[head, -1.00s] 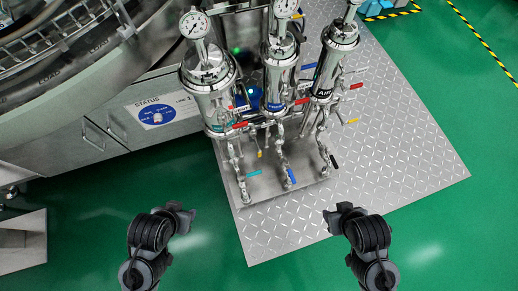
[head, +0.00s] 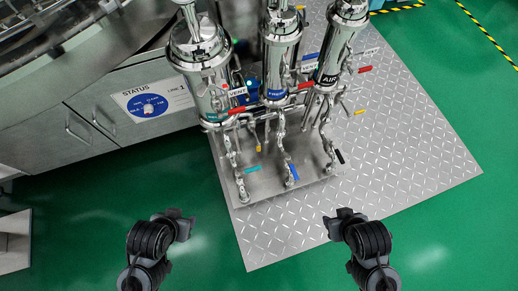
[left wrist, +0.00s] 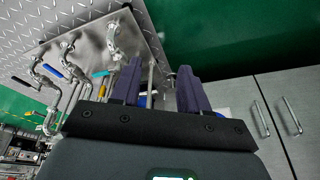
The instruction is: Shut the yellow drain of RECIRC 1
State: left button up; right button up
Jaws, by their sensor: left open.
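Three steel filter housings stand in a row in the head view. The left housing (head: 205,85) has a teal label too small to read; the others read as a blue-labelled one (head: 279,60) and AIR (head: 335,50). A small yellow handle (head: 258,147) hangs among the pipes between the left and middle housings; I cannot tell its valve's position. Another yellow handle (head: 361,112) sits right of AIR. My left gripper (head: 187,222) is open and empty, well short of the pipes; its fingers also show in the left wrist view (left wrist: 160,88). My right gripper (head: 334,222) is also away from the pipes.
Red handles (head: 236,111) sit above the yellow one. Low handles are teal (head: 252,170), blue (head: 294,172) and black (head: 340,156). A steel cabinet (head: 95,150) stands left. The diamond plate (head: 300,235) and green floor in front are clear.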

pick_arm(q)
jog(key=s+d+f+m+g+h, duration=0.1)
jog(key=s+d+f+m+g, duration=0.15)
jog(key=d+f+m, duration=0.75)
jog(key=s+d+f+m+p, duration=0.1)
jog(key=s+d+f+m, duration=0.1)
jog(key=d+f+m, duration=0.35)
jog(key=s+d+f+m+p, duration=0.1)
jog(key=d+f+m+p, duration=0.1)
jog(key=d, duration=0.6)
jog(key=m+t+y+p, duration=0.4)
jog(key=m+t+p, duration=0.3)
jog(key=m, duration=0.6)
send_near(259, 147)
jog(key=d+b+x, duration=0.1)
jog(key=x, duration=0.2)
jog(key=shift+t, duration=0.25)
jog(key=b+x, duration=0.4)
jog(key=x, duration=0.1)
jog(key=a+b+x, duration=0.1)
jog(key=b+x, duration=0.1)
jog(key=x, duration=0.1)
jog(key=shift+s+b, duration=0.2)
jog(key=shift+b, duration=0.15)
jog(key=shift+b+x, duration=0.6)
jog(key=shift+x, duration=0.25)
jog(key=shift+r, duration=0.1)
